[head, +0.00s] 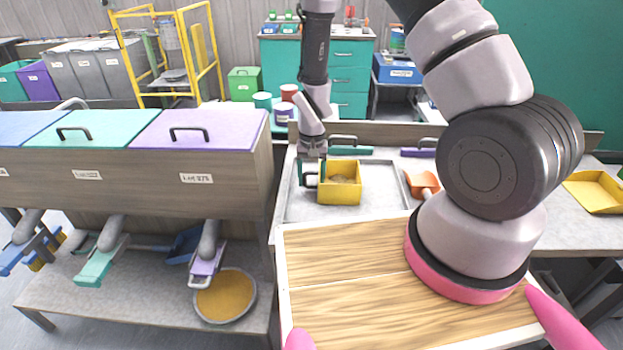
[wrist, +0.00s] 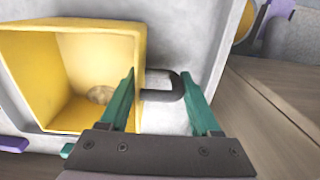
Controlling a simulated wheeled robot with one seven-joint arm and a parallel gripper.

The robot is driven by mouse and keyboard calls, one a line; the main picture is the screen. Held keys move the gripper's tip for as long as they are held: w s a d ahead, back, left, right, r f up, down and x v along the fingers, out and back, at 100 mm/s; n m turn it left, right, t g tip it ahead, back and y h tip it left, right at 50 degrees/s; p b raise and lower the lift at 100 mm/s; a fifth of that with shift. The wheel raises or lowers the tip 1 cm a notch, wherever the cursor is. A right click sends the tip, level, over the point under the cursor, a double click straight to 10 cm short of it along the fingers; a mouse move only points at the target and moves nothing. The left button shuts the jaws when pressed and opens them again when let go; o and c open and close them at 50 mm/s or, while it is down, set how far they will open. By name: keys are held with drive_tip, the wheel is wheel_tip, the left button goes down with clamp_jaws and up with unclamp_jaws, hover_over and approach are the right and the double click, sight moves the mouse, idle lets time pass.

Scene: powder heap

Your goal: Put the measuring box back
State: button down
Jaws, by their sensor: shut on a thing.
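The yellow measuring box (head: 339,196) is at the grey tray (head: 384,205) on the bench, open side up in the head view. Whether it rests on the tray or hangs just above it I cannot tell. My gripper (head: 310,180) is at the box's left side. In the wrist view, the teal fingers of my gripper (wrist: 160,80) are on either side of the box's dark handle (wrist: 172,97), shut on it. The yellow box (wrist: 70,42) shows its inside there, with a small tan patch of powder (wrist: 101,94) in it.
An orange scoop (head: 422,183) lies right of the box. A yellow dustpan-like tray (head: 597,192) is at far right. Lidded bins, one with a purple lid (head: 205,130), stand left. A round pan of tan powder (head: 225,297) sits below them. A wooden board (head: 350,300) is in front.

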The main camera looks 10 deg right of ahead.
drive_tip(key=shift+f, duration=0.15)
drive_tip(key=shift+c, duration=0.5)
unclamp_jaws()
wheel_tip(320, 180, up, 13)
drive_tip(key=shift+d+f, duration=0.1)
drive_tip(key=shift+d, duration=0.05)
drive_tip(key=s+d+r+m+t+y, duration=0.1)
drive_tip(key=d+r, duration=0.2)
drive_tip(key=r, duration=0.7)
drive_tip(key=s+d+r+t+y, duration=0.1)
drive_tip(key=d+r+t, duration=0.15)
drive_tip(key=r, duration=0.75)
drive_tip(key=s+d+r+t, duration=0.2)
drive_tip(key=s+d+r, duration=0.2)
drive_tip(key=s+r, duration=0.3)
drive_tip(key=s+d+r+m+t, duration=0.1)
drive_tip(key=s+d+r, duration=0.3)
drive_tip(key=s+r, duration=0.3)
drive_tip(key=shift+s+r+t, duration=0.25)
drive_tip(key=shift+r+t, duration=0.1)
